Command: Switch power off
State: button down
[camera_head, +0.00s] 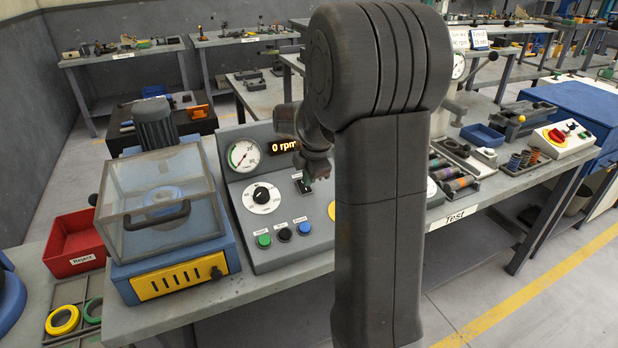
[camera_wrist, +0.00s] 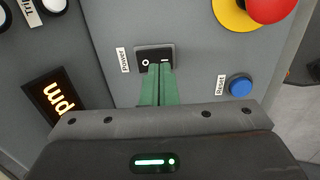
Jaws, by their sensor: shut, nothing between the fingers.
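The power switch (camera_wrist: 146,54) is a black rocker marked O and I, beside a "Power" label on the grey control panel (camera_wrist: 200,62). In the wrist view, my gripper (camera_wrist: 161,68) has its green fingers together and empty. Their tips overlap the rocker's lower edge near the I mark, leaving the O mark uncovered; I cannot tell whether they touch. In the head view, the switch (camera_head: 303,186) shows small beside my dark arm, and the fingers cannot be made out. The display (camera_head: 284,146) reads 0 rpm.
A blue Reset button (camera_wrist: 240,86) and a red emergency knob (camera_wrist: 272,8) on yellow are near the switch. The panel also has a dial gauge (camera_head: 244,155), a round knob (camera_head: 261,197) and a green button (camera_head: 264,240). A clear-covered machine (camera_head: 160,200) stands left.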

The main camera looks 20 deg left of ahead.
jog(key=v, duration=1.2)
jog(key=shift+d+b, duration=0.1)
jog(key=shift+b, duration=0.3)
